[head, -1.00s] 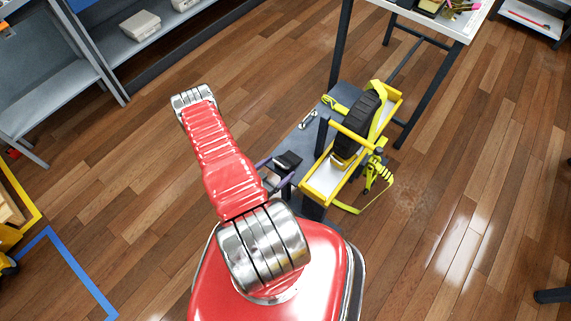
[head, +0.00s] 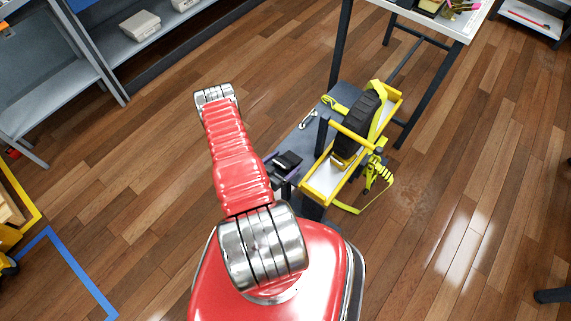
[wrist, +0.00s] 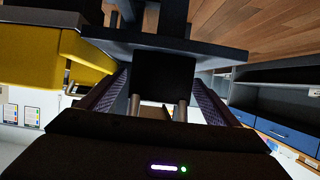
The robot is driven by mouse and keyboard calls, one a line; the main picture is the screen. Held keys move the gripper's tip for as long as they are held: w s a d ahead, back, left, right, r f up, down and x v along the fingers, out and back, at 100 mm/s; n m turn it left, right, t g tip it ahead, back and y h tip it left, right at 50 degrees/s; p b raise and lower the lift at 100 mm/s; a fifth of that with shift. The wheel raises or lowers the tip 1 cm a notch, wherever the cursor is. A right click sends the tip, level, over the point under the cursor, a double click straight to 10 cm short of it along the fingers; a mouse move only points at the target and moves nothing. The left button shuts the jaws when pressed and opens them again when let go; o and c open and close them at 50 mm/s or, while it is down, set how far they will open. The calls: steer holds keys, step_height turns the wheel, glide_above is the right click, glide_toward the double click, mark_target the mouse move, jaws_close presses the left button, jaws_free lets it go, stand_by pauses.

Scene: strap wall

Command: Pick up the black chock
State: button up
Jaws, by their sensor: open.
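The black chock (head: 288,161) sits on the dark grey bench top (head: 308,137), left of the yellow wheel stand. In the wrist view the chock (wrist: 165,72) is a dark block against the bench slab (wrist: 225,55). My gripper (wrist: 160,84) is open, with one purplish finger on each side of the chock and visible gaps between. In the head view purplish parts of my gripper (head: 277,166) show beside the chock; my red arm hides the rest.
A yellow stand (head: 322,191) holding a black wheel (head: 357,125) with yellow straps is just right of the chock. A wrench (head: 308,120) lies on the bench behind. A white table (head: 465,28) stands beyond. Shelves (head: 90,50) are at the left, with open wooden floor between.

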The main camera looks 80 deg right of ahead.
steer(key=shift+c, duration=0.3)
steer(key=c, duration=1.4)
